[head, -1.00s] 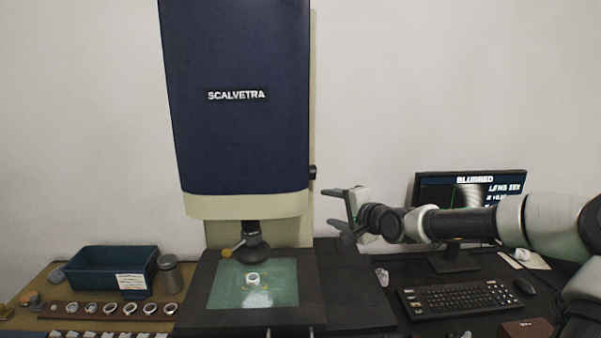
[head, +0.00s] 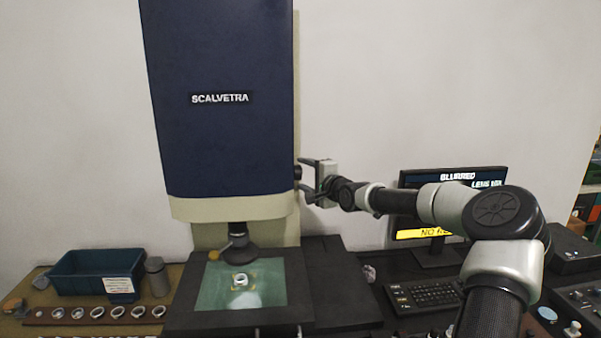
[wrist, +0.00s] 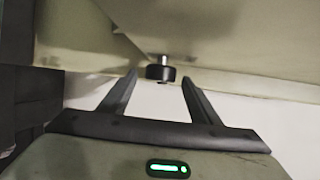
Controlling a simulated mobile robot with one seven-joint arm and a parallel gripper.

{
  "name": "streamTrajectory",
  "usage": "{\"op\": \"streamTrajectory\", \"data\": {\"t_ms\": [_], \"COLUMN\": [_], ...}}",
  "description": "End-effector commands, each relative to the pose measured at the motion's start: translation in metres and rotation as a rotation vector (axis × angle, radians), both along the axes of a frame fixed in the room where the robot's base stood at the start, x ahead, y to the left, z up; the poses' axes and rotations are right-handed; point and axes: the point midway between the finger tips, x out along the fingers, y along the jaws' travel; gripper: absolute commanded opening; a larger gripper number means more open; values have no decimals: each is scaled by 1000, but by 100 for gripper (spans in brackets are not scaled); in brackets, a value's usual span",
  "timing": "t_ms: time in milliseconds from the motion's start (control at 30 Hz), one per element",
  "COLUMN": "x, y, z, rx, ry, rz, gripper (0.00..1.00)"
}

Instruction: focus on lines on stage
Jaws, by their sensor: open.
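The measuring machine marked SCALVETRA (head: 218,140) stands over a dark stage with a green glass plate (head: 213,292). A small pale ring (head: 240,279) lies on the plate under the lens (head: 238,254). A black focus knob (head: 297,172) sticks out of the machine's right side. My gripper (head: 308,178) is open at that side, its fingers pointing at the knob. In the wrist view the knob (wrist: 160,72) shows just beyond and between the open fingertips (wrist: 158,78). The monitor (head: 455,177), partly hidden by my arm, reads BLURRED.
A blue bin (head: 85,272), a grey cylinder (head: 157,277) and a brown rack (head: 45,318) of several rings are at the left. A keyboard (head: 424,296) lies right of the stage. A control panel stands at the far right edge.

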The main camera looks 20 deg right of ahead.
Motion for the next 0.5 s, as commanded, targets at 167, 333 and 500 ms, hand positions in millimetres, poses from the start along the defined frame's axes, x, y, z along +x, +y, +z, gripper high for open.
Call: {"op": "streamTrajectory", "data": {"t_ms": [167,333,500], "x": [21,27,27], "y": [2,3,3], "z": [-2,-4,-4], "rx": [0,-1,-1], "ry": [-1,1,1], "rz": [1,0,0], "gripper": [57,57,57]}}
